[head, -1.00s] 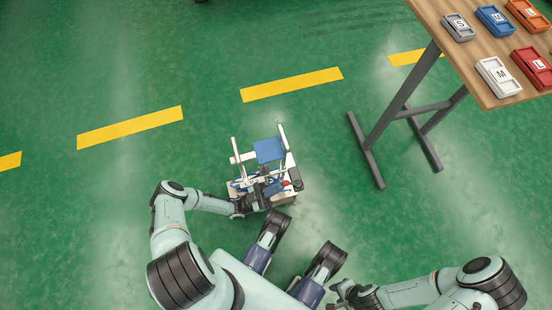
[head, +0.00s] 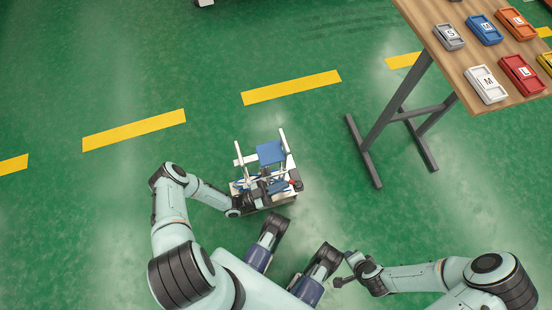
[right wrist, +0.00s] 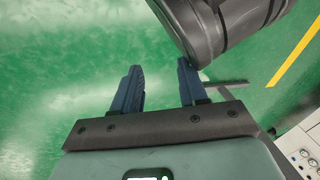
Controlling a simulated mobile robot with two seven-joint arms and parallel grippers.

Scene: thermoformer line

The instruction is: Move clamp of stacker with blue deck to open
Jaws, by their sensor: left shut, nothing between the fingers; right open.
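The stacker is a small white machine on the floor with a square blue deck (head: 271,152) and pale upright posts. My left gripper (head: 266,190) is at the stacker's near side, low in front of the deck, and is shut. It overlaps dark and blue parts there, so I cannot make out the clamp or its position. A small red part (head: 292,182) shows just right of this gripper. My right gripper (head: 345,268) is clear of the stacker, to its lower right. In the right wrist view its two blue fingers (right wrist: 160,88) are apart, with nothing between them.
A wooden table (head: 449,73) on grey metal legs stands at the upper right, bearing several coloured lettered cases. A white panel (right wrist: 300,150) with round fittings shows at the right wrist view's lower right. Green floor around the stacker is free, crossed by yellow dashes.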

